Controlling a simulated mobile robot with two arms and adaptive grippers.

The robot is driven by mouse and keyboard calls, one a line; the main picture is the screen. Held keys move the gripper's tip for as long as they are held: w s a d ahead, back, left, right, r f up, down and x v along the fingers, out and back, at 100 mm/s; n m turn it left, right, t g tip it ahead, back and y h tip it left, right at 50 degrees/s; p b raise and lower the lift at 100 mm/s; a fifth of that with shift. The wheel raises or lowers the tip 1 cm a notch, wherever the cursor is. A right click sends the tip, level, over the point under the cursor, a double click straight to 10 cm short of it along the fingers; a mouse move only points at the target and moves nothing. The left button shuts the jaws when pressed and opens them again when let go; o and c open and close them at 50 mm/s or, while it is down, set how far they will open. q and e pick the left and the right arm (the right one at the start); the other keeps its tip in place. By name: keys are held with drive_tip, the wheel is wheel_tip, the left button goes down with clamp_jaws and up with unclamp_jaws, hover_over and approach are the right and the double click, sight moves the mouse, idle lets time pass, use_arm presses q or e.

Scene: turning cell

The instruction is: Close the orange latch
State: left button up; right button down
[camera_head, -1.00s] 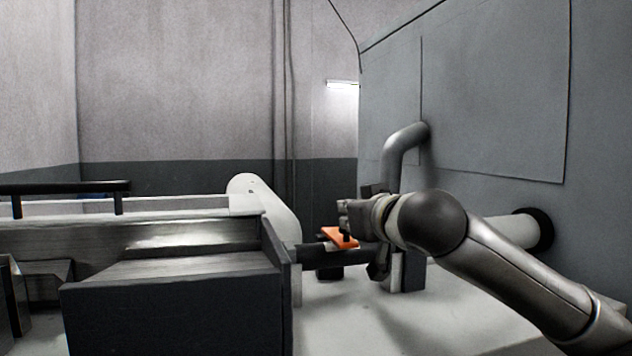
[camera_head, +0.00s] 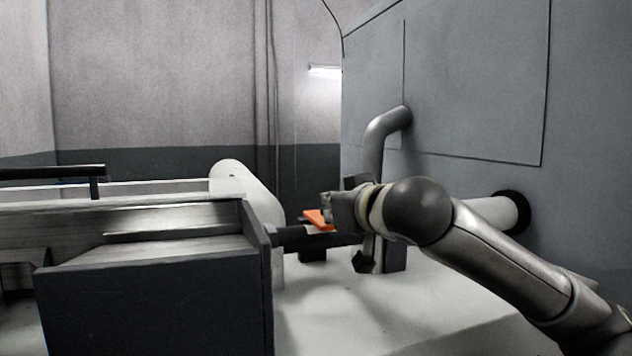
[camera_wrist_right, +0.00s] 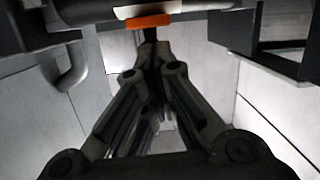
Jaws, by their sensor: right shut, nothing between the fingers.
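The orange latch (camera_head: 318,220) sits on a dark horizontal bar between the dark box and the grey wall. In the right wrist view the orange latch (camera_wrist_right: 148,21) shows at the top, just beyond the fingertips. My right gripper (camera_head: 328,204) is at the latch in the head view, and its fingers partly cover it. In the right wrist view my right gripper (camera_wrist_right: 150,50) is shut with nothing between its fingers. I cannot tell if the fingertips touch the latch. My left gripper is not in view.
A dark box (camera_head: 150,310) with a metal top stands left of the latch. A white cylinder (camera_head: 245,200) lies behind it. A grey pipe (camera_head: 375,140) comes from the grey wall (camera_head: 470,90) close to my right gripper. The pale surface (camera_head: 340,310) in front is clear.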

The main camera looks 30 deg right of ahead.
drive_tip(key=r+v, duration=0.1)
drive_tip(key=v, duration=1)
